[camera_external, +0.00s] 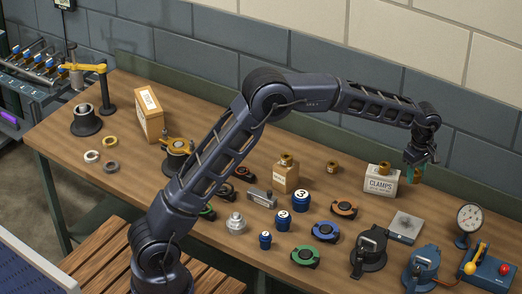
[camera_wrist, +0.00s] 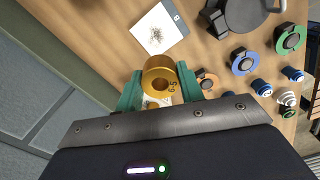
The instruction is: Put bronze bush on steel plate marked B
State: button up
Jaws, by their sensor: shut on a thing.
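My gripper (camera_external: 415,163) is up in the air at the right, just beside and above the CLAMPS box. Its green fingers (camera_wrist: 158,92) are shut on a bronze bush (camera_wrist: 158,75), a short ring with a dark marking on its side. The bush also shows below the fingers in the external view (camera_external: 417,175). The flat grey steel plate (camera_external: 405,227) lies on the table in front and to the right of the CLAMPS box.
The white CLAMPS box (camera_external: 381,183) has a bronze piece on top. Other bronze pieces are on a tan box (camera_external: 286,178) and the table (camera_external: 332,167). A dial gauge (camera_external: 469,220) and dark round fixtures (camera_external: 369,248) stand near the plate. Blue numbered cylinders (camera_external: 300,201) are left.

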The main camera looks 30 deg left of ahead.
aim_at(405, 226)
jog(key=f, duration=2)
jog(key=shift+s+d, duration=0.1)
jog(key=shift+d, duration=0.1)
jog(key=shift+f, duration=0.1)
jog(key=o, duration=1.2)
